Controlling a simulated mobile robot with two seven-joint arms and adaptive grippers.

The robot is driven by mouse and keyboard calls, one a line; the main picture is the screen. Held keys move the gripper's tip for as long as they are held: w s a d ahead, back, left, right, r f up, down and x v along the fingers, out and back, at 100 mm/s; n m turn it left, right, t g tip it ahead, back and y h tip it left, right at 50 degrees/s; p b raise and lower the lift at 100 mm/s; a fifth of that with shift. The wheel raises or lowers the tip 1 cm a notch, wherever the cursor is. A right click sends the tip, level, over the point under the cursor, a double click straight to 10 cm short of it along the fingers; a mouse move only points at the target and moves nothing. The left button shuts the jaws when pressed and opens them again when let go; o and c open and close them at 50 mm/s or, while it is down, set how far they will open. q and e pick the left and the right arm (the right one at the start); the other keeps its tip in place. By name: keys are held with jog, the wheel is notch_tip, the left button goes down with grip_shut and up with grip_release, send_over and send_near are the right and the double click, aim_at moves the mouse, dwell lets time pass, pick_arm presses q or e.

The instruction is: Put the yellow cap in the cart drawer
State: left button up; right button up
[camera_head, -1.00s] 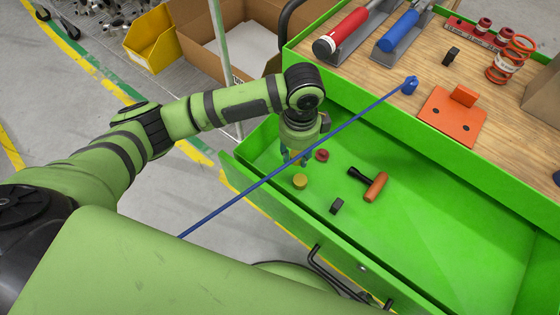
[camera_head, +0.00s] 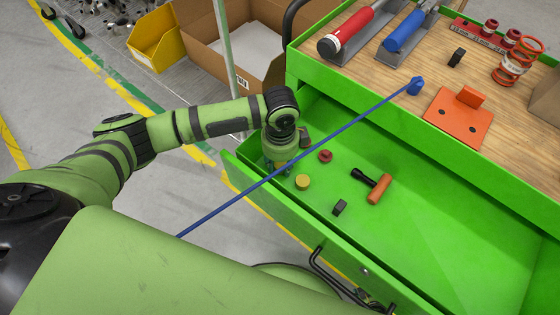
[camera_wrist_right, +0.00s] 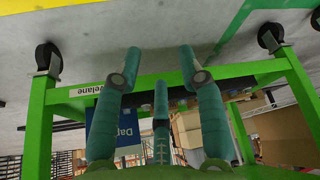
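The yellow cap (camera_head: 302,183) lies on the floor of the open green cart drawer (camera_head: 440,250), near its left end, in the head view. My left gripper (camera_head: 278,170) points down inside the drawer, just left of the yellow cap and apart from it in the picture. Its fingertips are small and partly behind a blue rod, so I cannot tell if they are open or shut. My right gripper (camera_wrist_right: 159,65) shows in the right wrist view with its teal fingers spread and nothing between them, far from the drawer items.
The drawer also holds a red cap (camera_head: 325,156), a dark block (camera_head: 340,207) and an orange-handled tool (camera_head: 380,189). The drawer's right part is clear. The wooden cart top (camera_head: 440,70) carries several tools.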

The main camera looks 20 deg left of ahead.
aim_at(280, 164)
pick_arm(q)
jog(key=o, duration=0.7)
jog(key=shift+f, duration=0.1)
notch_tip(280, 164, up, 6)
jog(key=shift+w+r+p, duration=0.1)
jog(key=shift+r+p, duration=0.1)
jog(key=shift+p, duration=0.4)
notch_tip(280, 164, up, 6)
jog(key=shift+p, duration=0.4)
pick_arm(e)
jog(key=s+g, duration=0.1)
jog(key=s, duration=0.6)
jog(key=shift+d+g, duration=0.2)
jog(key=shift+g, duration=0.1)
jog(key=shift+f, duration=0.1)
